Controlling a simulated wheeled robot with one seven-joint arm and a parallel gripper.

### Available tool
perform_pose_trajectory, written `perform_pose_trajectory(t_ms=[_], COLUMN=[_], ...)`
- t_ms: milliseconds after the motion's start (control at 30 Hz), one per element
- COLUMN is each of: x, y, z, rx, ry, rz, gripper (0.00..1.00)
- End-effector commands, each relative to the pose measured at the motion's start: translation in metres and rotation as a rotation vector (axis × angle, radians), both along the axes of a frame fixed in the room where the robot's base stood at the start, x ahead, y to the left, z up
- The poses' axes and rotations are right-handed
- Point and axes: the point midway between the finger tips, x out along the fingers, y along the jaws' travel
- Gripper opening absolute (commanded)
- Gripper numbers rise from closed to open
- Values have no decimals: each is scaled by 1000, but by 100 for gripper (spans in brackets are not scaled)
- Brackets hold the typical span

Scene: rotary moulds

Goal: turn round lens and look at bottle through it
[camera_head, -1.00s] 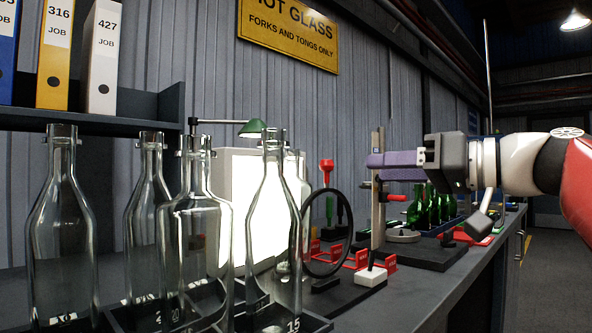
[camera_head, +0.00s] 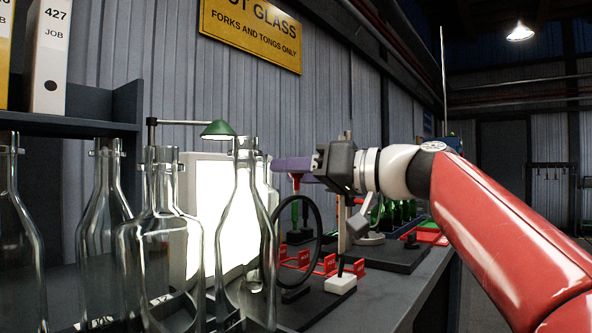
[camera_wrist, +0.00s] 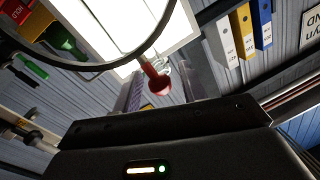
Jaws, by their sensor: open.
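The round lens is a black upright ring (camera_head: 320,240) on a low base. It also shows as a dark arc in the wrist view (camera_wrist: 92,67). A red flared knob (camera_wrist: 156,82) appears to stand at the ring's top edge. Clear glass bottles stand at the left; the nearest to the lens (camera_head: 240,235) partly overlaps the ring's left side. My gripper (camera_head: 277,166) is open, its purple fingers level with the knob above the ring. In the wrist view the knob shows between the fingers; I cannot tell if they touch it.
A bright light panel (camera_head: 205,205) stands behind the bottles, with a green lamp (camera_head: 218,129) above. Red label stands, a small white block (camera_head: 341,284) and a dark stand crowd the bench around the lens. Green bottles (camera_head: 398,212) stand farther back. The bench's front strip is clear.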

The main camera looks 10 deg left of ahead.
Motion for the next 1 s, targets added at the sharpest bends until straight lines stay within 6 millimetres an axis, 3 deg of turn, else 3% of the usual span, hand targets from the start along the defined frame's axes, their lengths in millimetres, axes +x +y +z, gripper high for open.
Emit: perform_pose_trajectory(t_ms=[133,433,1000], x=[0,0,11], y=[0,0,-5], z=[0,0,-1], rx=[0,-1,32], ry=[0,0,84], rz=[0,0,-2], gripper=[41,1,0])
